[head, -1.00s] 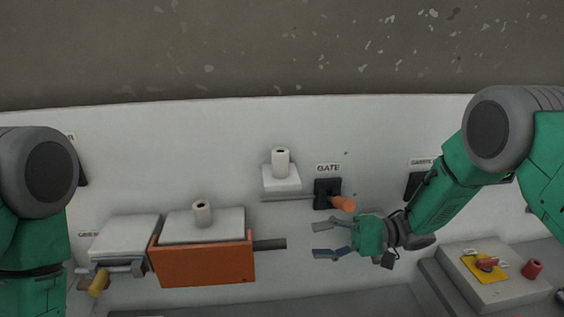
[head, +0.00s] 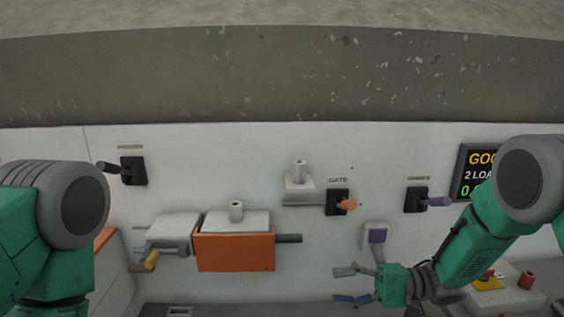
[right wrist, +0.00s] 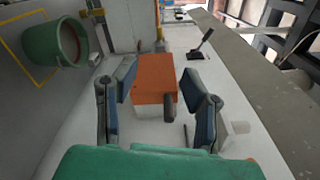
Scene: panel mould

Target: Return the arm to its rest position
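My right arm comes in from the right in the head view. Its right gripper (head: 349,285) is open and empty in front of the white panel (head: 230,150), below the orange-handled GATE switch (head: 338,203). In the right wrist view the two fingers of the right gripper (right wrist: 160,100) stand well apart, with the orange box (right wrist: 153,82) seen beyond them and nothing between the pads. My left arm (head: 60,210) shows at the left edge of the head view; its gripper is out of the picture.
An orange-fronted box (head: 235,252) with a grey bar juts from the panel. A purple-handled switch (head: 416,199) and a display (head: 475,172) are at right. A base with a red button (head: 525,280) stands lower right. A green bucket (right wrist: 55,42) shows in the right wrist view.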

